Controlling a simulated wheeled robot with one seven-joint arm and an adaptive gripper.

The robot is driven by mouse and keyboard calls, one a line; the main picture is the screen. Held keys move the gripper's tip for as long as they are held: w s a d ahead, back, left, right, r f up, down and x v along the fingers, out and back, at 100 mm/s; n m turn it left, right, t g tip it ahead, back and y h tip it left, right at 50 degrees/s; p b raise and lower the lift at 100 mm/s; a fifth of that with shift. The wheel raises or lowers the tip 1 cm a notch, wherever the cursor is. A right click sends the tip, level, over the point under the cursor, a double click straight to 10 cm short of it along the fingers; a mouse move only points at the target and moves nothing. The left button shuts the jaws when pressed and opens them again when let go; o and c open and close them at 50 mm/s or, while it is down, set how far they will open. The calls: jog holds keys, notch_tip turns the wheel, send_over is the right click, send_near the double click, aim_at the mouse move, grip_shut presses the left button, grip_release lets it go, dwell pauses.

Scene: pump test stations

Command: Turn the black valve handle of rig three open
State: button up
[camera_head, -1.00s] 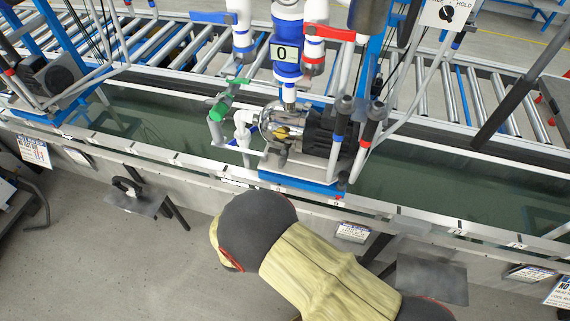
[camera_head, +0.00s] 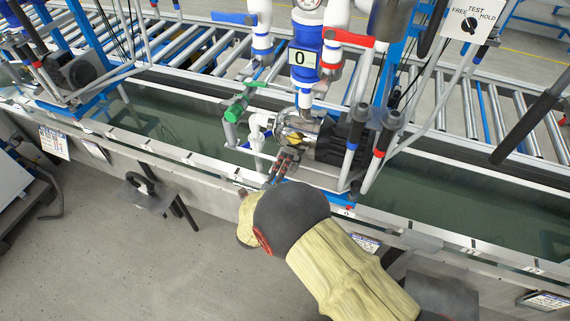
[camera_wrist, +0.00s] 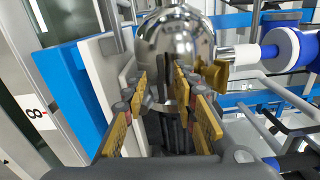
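My gripper (camera_head: 284,166) is in front of the pump's shiny metal housing (camera_head: 297,128). In the wrist view my gripper (camera_wrist: 160,88) has its yellow-padded fingers apart, one on each side of the lower part of the housing (camera_wrist: 176,40). I cannot tell whether they touch it. A brass fitting (camera_wrist: 212,74) sits just right of the right finger, joined to a shiny pipe. I cannot pick out a black valve handle with certainty; it may be hidden by the gripper. Dark parts show between the fingers, but I cannot tell what they are.
A green-handled valve (camera_head: 238,106) is left of the pump. Red (camera_head: 346,38) and blue (camera_head: 234,18) levers are above. Two black upright grips (camera_head: 387,130) stand right of the pump. A sideways number label (camera_wrist: 36,112) is left in the wrist view. Rollers run behind.

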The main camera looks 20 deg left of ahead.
jog(key=shift+w, duration=0.45)
grip_shut()
dwell(0.4)
